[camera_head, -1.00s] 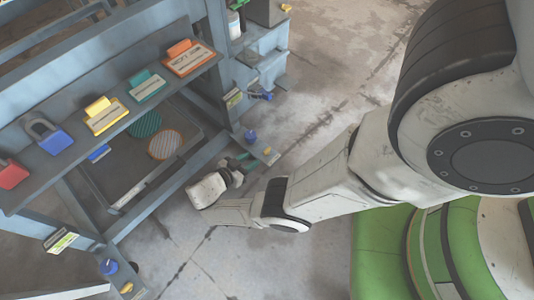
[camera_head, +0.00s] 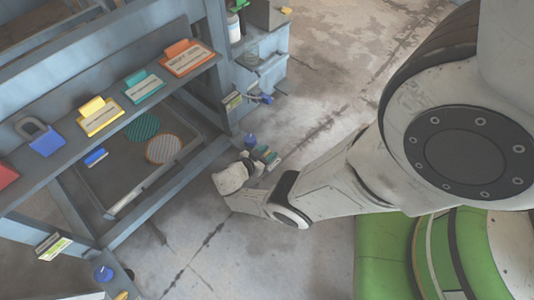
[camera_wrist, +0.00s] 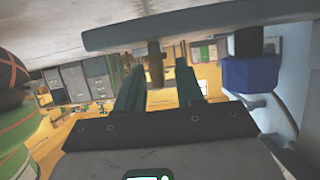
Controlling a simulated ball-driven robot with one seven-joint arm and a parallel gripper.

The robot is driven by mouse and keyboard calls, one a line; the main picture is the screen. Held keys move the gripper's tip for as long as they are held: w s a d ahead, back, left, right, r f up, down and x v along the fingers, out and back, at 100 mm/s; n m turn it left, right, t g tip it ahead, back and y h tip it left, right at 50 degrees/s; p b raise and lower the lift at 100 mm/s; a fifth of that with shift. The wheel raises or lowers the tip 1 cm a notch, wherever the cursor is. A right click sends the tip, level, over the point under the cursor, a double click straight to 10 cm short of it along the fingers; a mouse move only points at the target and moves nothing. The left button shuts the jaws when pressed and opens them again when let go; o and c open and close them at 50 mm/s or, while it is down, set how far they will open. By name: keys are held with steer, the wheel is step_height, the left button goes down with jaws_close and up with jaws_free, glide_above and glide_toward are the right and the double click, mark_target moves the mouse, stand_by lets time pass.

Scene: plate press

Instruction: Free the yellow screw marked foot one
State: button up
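My gripper (camera_head: 266,156) is low by the near right foot of the blue-grey press frame. In the wrist view, its two dark teal fingers (camera_wrist: 158,88) are open. A short, brownish-yellow screw (camera_wrist: 155,63) shows in the gap between them, at the edge of a grey foot plate (camera_wrist: 200,32). Whether a finger touches it I cannot tell. No foot marking is readable. In the head view, my gripper covers the screw. A blue knob (camera_wrist: 250,72) stands on the same plate, right of the fingers; the head view also shows it (camera_head: 249,141).
Another foot at lower left has a blue knob (camera_head: 104,273) and a yellow screw (camera_head: 122,295). A shelf carries a blue padlock (camera_head: 42,138) and yellow (camera_head: 100,117), teal (camera_head: 146,87) and orange (camera_head: 187,60) tags.

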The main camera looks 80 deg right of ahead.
jaws_close()
